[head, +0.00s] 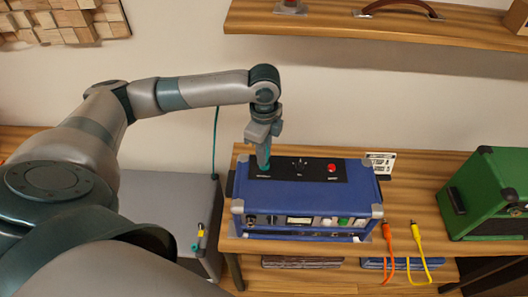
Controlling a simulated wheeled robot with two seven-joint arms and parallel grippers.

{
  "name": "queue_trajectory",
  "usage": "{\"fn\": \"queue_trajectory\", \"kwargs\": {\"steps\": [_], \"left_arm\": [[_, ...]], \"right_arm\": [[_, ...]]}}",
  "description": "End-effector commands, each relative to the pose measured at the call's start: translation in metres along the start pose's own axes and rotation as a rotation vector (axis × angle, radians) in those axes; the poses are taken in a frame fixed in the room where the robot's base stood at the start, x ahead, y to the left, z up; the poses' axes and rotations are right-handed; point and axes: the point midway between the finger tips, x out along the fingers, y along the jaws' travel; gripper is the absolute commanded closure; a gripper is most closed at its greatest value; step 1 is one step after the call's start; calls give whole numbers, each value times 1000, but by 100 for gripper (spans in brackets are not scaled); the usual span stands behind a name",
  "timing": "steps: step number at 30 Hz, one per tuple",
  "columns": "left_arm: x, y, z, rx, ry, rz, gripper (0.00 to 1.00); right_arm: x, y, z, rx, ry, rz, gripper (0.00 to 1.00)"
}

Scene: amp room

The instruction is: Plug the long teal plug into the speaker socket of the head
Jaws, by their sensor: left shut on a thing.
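The amp head (300,197) is a blue box with grey corners on the wooden bench. Its black top panel (310,170) has small white labels and a red button (332,168). My left gripper (264,150) points down over the left end of this panel. It is shut on the long teal plug (263,162), held upright with its lower end at the panel. The gripper and plug hide the spot below, so I cannot tell whether the plug is in a socket. My right gripper is out of view.
A grey cabinet (165,190) stands left of the bench, with short plugs (199,235) on it. A teal cable (215,140) hangs along the wall. Orange (388,255) and yellow (421,250) cables hang at the bench front. A green amp (490,190) stands right. A shelf (340,22) juts out above.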

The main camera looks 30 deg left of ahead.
Motion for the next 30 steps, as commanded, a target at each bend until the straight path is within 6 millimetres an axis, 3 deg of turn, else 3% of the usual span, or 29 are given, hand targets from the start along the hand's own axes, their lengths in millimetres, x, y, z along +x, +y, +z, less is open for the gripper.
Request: {"fn": "queue_trajectory", "kwargs": {"steps": [25, 26, 27, 28, 30], "left_arm": [[5, 0, 0, 0, 0, 0, 100], [5, 0, 0, 0, 0, 0, 76], [5, 0, 0, 0, 0, 0, 67], [5, 0, 0, 0, 0, 0, 62], [5, 0, 0, 0, 0, 0, 62]], "right_arm": [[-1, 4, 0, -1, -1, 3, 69], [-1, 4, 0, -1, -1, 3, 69], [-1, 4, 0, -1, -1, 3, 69], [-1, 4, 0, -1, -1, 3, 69], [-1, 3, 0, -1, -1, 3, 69]]}}
